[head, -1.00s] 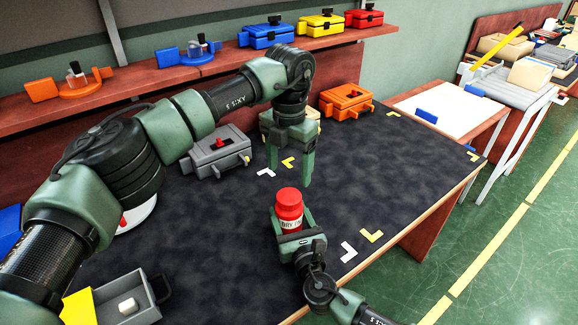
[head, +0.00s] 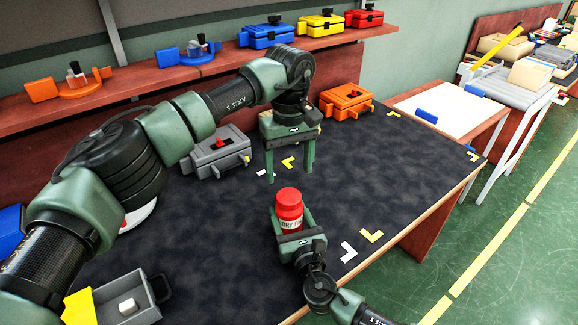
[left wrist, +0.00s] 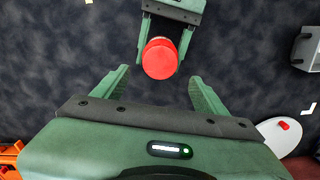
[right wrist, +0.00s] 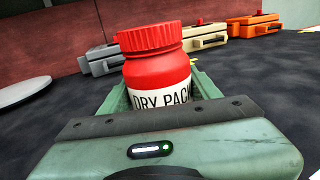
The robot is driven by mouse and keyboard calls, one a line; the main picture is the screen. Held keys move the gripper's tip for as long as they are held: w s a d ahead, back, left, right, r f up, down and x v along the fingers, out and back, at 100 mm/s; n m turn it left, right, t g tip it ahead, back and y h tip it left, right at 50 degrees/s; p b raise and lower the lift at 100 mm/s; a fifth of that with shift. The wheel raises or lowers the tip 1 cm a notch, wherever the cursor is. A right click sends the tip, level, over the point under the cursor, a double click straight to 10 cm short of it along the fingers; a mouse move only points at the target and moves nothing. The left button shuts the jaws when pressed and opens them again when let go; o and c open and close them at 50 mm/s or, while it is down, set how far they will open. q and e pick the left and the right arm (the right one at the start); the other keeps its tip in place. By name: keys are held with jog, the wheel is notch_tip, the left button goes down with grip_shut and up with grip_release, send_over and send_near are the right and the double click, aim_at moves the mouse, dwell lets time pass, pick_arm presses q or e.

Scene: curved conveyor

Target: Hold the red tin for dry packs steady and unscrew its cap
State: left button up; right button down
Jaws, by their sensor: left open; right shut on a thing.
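The red tin (head: 289,212) stands upright with its ribbed red cap on, and a white label reading "DRY PAC" shows in the right wrist view (right wrist: 160,92). My right gripper (head: 290,228) is shut around the tin's body from the near side. My left gripper (head: 291,176) points down, open and empty, above and a little behind the tin. In the left wrist view the cap (left wrist: 160,58) lies just beyond the open fingertips (left wrist: 158,78), roughly centred between them, and hides most of the tin's body.
A grey box (head: 216,152) and an orange box (head: 346,101) stand at the back of the dark table. A grey tray (head: 125,298) with a white block is at the near left. White and yellow corner marks (head: 371,236) lie right of the tin.

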aim_at(289, 196)
pick_arm(q)
jog(key=shift+m, duration=0.7)
jog(key=shift+f, duration=0.3)
notch_tip(289, 196, down, 7)
jog(key=shift+f, duration=0.2)
